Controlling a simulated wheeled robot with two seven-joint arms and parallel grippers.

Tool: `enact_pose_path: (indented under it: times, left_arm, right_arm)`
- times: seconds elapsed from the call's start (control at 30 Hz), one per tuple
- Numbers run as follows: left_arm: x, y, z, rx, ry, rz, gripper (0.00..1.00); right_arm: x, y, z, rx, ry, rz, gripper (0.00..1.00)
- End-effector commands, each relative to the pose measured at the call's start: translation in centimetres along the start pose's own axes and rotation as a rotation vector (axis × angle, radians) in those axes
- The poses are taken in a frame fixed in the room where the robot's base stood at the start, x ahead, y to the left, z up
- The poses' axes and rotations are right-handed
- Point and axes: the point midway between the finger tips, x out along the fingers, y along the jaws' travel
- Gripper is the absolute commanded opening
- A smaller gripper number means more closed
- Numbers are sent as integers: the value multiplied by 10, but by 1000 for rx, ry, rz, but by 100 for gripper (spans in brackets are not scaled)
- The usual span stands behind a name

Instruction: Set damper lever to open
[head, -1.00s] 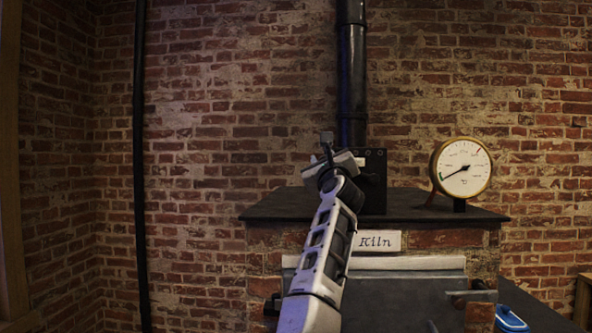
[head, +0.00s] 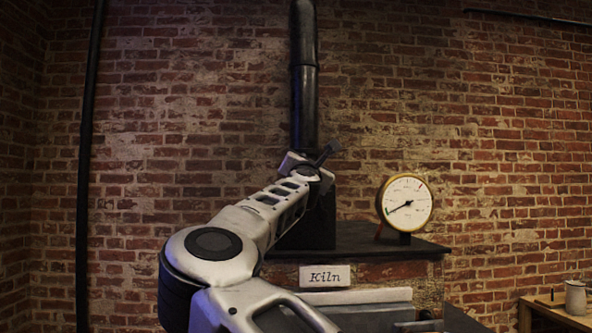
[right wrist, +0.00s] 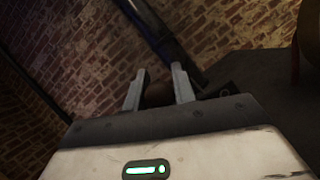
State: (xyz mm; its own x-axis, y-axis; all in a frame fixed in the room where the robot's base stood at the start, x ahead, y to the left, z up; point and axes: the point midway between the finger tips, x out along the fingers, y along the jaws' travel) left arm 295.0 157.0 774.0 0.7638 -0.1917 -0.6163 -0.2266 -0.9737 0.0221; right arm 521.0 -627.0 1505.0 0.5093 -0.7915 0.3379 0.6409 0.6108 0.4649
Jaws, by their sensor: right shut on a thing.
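The damper lever (head: 327,152) is a short dark bar at the foot of the black stovepipe (head: 304,100), above the kiln top. It slants up and to the right in the head view. My right gripper (head: 308,172) is at the lever, shut on it, and covers its lower part. In the right wrist view, the two fingers (right wrist: 160,72) stand on either side of a dark brown piece (right wrist: 157,94), apparently the lever. Any open or closed markings cannot be made out. My left gripper is not in view.
The kiln top (head: 385,241) carries a round brass gauge (head: 406,203) to the right of the pipe. A "Kiln" sign (head: 325,276) is on the front. A wooden table (head: 560,316) with a pale jar (head: 576,298) stands at the far right. A brick wall is behind.

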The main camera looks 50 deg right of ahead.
Motion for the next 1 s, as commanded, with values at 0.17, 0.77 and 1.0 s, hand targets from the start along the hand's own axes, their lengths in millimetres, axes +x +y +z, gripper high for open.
enact_pose_path:
  times: [0.17,0.77,1.0]
  left_arm:
    - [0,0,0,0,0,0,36]
    - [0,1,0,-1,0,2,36]
    - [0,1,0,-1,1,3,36]
  right_arm:
    - [4,-12,11,108,-4,-43,0]
    - [7,-25,19,215,-4,-90,0]
    - [7,-25,19,216,-5,-90,32]
